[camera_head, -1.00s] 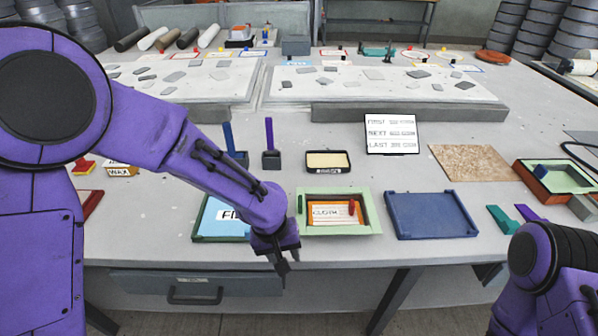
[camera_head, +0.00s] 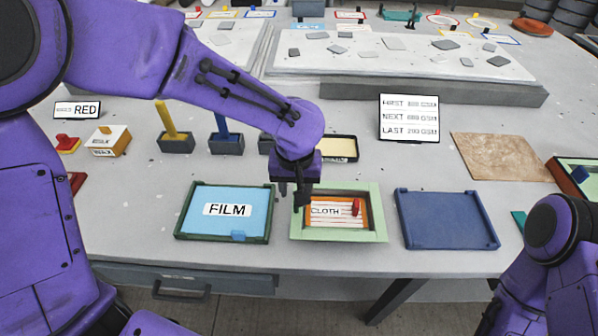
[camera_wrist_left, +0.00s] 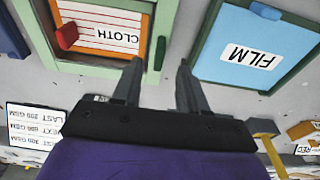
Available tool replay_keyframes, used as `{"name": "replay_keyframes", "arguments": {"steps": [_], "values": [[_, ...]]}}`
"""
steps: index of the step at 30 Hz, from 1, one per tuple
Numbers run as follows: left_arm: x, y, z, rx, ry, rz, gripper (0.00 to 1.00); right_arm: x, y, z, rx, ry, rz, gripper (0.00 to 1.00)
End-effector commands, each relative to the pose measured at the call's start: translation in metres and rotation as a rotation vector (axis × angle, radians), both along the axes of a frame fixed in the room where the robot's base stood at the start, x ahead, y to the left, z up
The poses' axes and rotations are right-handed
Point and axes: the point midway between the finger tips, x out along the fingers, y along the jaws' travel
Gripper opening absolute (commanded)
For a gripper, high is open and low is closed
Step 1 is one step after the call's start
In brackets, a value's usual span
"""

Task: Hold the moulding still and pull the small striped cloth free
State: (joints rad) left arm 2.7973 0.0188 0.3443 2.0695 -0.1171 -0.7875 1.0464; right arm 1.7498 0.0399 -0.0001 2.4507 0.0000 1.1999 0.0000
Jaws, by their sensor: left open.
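The moulding is a pale green frame (camera_head: 378,225) near the table's front edge. In it lies the small striped cloth (camera_head: 330,219), white with orange stripes and labelled CLOTH, with a red tab (camera_head: 356,207) at its right. My left gripper (camera_head: 301,198) is open over the moulding's left rim. In the left wrist view its fingers (camera_wrist_left: 158,75) are apart, with a small green tab (camera_wrist_left: 160,52) on the rim just past the gap between them. Contact with the rim cannot be told. My right arm shows at the lower right, but its gripper is out of view.
A blue FILM tray (camera_head: 180,225) with a dark green rim stands just left of the moulding, and an empty blue tray (camera_head: 447,245) just right. A sign (camera_head: 408,119) and a black-rimmed tray (camera_head: 352,157) stand behind. A brown board (camera_head: 500,170) lies at the right.

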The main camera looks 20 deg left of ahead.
Motion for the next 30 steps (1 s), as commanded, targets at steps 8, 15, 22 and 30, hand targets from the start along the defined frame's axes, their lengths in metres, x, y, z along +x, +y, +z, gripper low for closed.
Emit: {"name": "replay_keyframes", "arguments": {"steps": [8,15,22,30], "values": [[0.006,0.001,-0.048,0.001,0.001,-0.002,0.43,0.0,0.0,-0.003,0.0,-0.001,0.0,0.43],[0.008,0.0,-0.054,-0.001,-0.001,-0.003,0.43,0.0,0.0,-0.004,-0.001,-0.001,0.0,0.43],[0.007,0.0,-0.054,-0.001,-0.001,-0.004,0.04,0.0,0.0,-0.004,0.0,-0.001,0.0,0.43],[0.007,0.0,-0.054,-0.001,-0.001,-0.004,0.0,0.0,0.0,-0.004,0.0,-0.001,0.0,0.43]]}}
